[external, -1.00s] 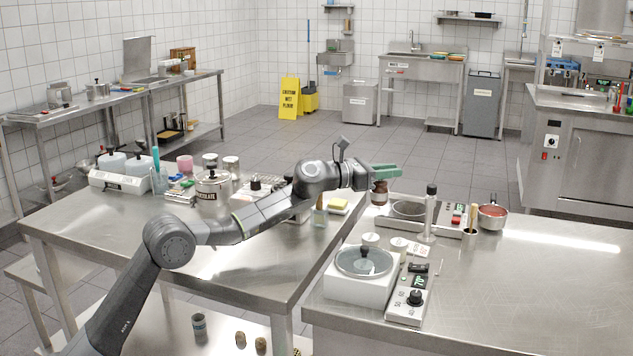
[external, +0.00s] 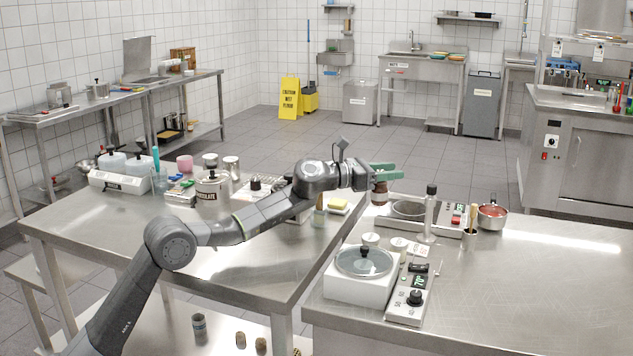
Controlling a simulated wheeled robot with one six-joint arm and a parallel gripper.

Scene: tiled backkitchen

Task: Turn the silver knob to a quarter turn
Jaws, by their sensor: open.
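A control box (external: 406,306) with a dark round knob (external: 415,297) and a lit green display sits near the front left of the right-hand steel table. I cannot make out a clearly silver knob at this size. My gripper (external: 385,171), with green fingers, is open above the back left corner of that table. It is well above and behind the control box, apart from the knob. A small brown jar (external: 380,193) shows just below the fingers; I cannot tell its exact distance from them.
A white unit (external: 357,292) with a glass-lidded pan (external: 364,262) stands left of the control box. Behind are a clear bottle (external: 430,215), a second appliance with a red switch (external: 456,220) and a pot with red contents (external: 491,215). The right part of the steel table (external: 540,290) is clear.

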